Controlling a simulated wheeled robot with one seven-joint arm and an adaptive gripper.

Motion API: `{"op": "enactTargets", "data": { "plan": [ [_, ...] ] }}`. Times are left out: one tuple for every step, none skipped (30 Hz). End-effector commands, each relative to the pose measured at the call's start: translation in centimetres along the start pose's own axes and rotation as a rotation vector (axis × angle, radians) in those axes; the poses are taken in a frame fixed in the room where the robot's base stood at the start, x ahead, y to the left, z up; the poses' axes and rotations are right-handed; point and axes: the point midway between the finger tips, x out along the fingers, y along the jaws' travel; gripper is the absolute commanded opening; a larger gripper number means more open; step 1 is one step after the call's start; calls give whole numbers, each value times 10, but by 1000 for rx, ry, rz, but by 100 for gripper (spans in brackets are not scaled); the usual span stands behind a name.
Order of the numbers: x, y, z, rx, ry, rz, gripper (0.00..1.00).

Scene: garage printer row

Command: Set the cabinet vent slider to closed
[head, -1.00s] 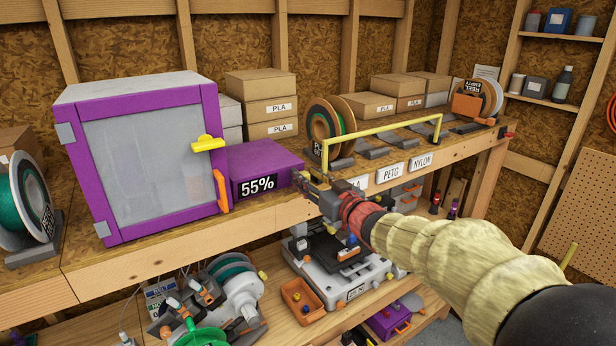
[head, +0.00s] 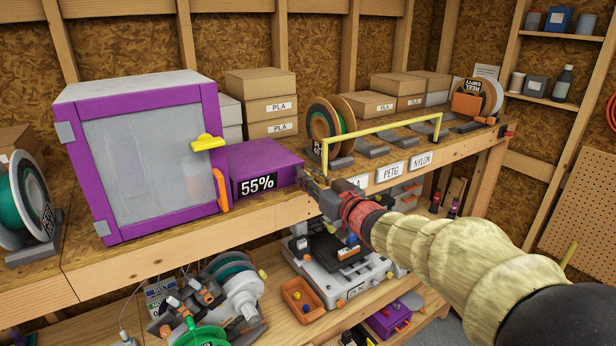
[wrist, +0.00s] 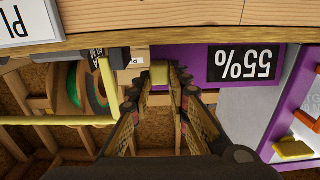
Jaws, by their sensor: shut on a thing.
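The purple and white cabinet (head: 150,150) stands at the left of the bench with its clear door shut. A purple box (head: 268,160) with a "55%" display (head: 257,185) adjoins its right side; this display appears upside down in the wrist view (wrist: 241,64). A small yellow knob (wrist: 158,74), which looks like the vent slider, shows at the box between my fingertips. My gripper (head: 306,182) is at the box's right front corner, shut on the knob. It also shows in the wrist view (wrist: 160,84). The slider's track and marks are hidden.
A yellow rail frame (head: 385,134) stands on the bench just right of my gripper. A filament spool (head: 325,130) is behind it. Below are a printer (head: 335,262) and an orange bin (head: 301,299) on the lower shelf. The cabinet's yellow latch (head: 207,143) is further left.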

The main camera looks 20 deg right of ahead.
Motion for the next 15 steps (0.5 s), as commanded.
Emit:
{"op": "enactTargets", "data": {
  "plan": [
    [0,0,0,-1,0,0,0],
    [0,0,0,-1,0,0,0],
    [0,0,0,-1,0,0,0],
    [0,0,0,-1,0,0,0],
    [0,0,0,-1,0,0,0],
    [0,0,0,-1,0,0,0],
    [0,0,0,-1,0,0,0],
    [0,0,0,-1,0,0,0],
    [0,0,0,-1,0,0,0],
    [0,0,0,-1,0,0,0],
    [0,0,0,-1,0,0,0],
    [0,-2,0,-1,1,-1,0],
    [0,-3,0,-1,1,-1,0],
    [0,-6,0,-2,2,-2,0],
    [0,-11,0,-2,3,-3,0]
  ]
}}
